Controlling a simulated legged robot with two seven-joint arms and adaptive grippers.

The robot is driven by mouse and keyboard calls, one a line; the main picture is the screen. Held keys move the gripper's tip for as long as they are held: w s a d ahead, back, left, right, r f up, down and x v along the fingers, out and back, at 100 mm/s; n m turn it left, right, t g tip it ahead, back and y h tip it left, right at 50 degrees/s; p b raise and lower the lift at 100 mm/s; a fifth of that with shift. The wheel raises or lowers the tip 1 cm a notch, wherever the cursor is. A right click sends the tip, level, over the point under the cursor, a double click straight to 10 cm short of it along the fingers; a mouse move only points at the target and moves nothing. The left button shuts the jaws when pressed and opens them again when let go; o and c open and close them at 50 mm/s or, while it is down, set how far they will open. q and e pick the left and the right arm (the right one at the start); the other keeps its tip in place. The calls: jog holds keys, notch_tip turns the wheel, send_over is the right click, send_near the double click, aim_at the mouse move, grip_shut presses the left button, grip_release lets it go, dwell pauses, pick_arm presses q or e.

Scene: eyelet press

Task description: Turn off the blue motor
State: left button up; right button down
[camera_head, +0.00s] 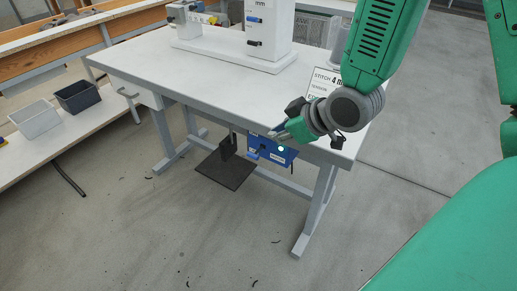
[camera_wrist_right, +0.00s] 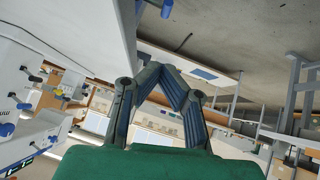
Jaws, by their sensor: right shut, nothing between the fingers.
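The blue motor (camera_head: 284,155) is a blue box hung under the front edge of the white table, with a small pale round light or button on its face. My right gripper (camera_head: 274,134) is at the table's front edge, just above the motor in the head view, and partly covers its top. Its fingers point left and are closed together with nothing between them. In the wrist view the right gripper's fingers (camera_wrist_right: 165,70) meet at their tips. Whether the gripper touches the motor or table cannot be told. My left gripper is not in view.
A dark pedal plate (camera_head: 226,170) sits below the table. Grey and black bins (camera_head: 77,96) stand on a bench at left. The floor in front is open.

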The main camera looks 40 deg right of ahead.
aim_at(250, 153)
jog(key=b+x, duration=0.2)
jog(key=x, duration=0.2)
jog(key=s+f+b+x, duration=0.1)
jog(key=b+x, duration=0.2)
jog(key=x, duration=0.1)
jog(key=d+f+b+x, duration=0.1)
jog(key=b+x, duration=0.2)
jog(key=x, duration=0.1)
jog(key=shift+s+f, duration=0.1)
jog(key=shift+f, duration=0.25)
jog(key=shift+a, duration=0.1)
jog(key=shift+a, duration=0.15)
